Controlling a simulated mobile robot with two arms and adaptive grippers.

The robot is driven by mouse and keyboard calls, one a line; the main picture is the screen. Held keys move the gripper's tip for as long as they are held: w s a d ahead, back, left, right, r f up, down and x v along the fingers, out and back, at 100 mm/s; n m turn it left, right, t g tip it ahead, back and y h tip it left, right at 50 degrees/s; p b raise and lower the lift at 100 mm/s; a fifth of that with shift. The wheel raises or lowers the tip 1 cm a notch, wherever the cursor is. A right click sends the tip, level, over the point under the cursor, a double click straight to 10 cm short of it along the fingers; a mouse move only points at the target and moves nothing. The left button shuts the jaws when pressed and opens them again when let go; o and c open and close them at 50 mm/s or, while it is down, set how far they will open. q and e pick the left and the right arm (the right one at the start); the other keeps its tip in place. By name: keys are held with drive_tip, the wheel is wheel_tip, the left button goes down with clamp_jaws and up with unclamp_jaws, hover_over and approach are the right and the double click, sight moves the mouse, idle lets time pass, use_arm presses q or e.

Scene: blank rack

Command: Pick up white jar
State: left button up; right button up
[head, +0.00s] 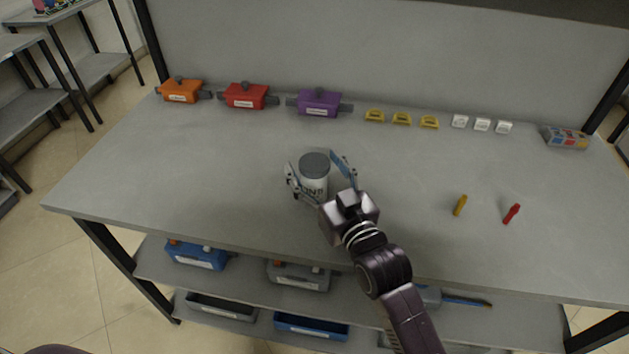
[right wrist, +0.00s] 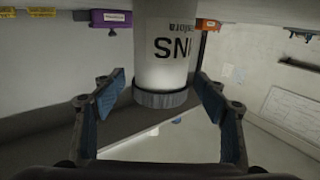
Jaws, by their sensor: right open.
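The white jar (head: 314,178) has a grey lid and dark lettering and stands upright on the grey table in the head view. My right gripper (head: 318,172) is open, with one finger on each side of the jar. In the right wrist view the jar (right wrist: 165,60) appears upside down between the open fingers of my right gripper (right wrist: 160,105), with visible gaps on both sides. The jar's base is partly hidden by the gripper in the head view. My left gripper is not in view.
Orange (head: 181,91), red (head: 247,96) and purple (head: 319,103) boxes line the table's back, with yellow pieces (head: 402,119) and white pieces (head: 482,125) to their right. A yellow stick (head: 460,205) and a red stick (head: 511,214) lie at right. The left tabletop is clear.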

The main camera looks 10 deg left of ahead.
drive_tip(key=c, duration=1.6)
drive_tip(key=shift+r, duration=0.1)
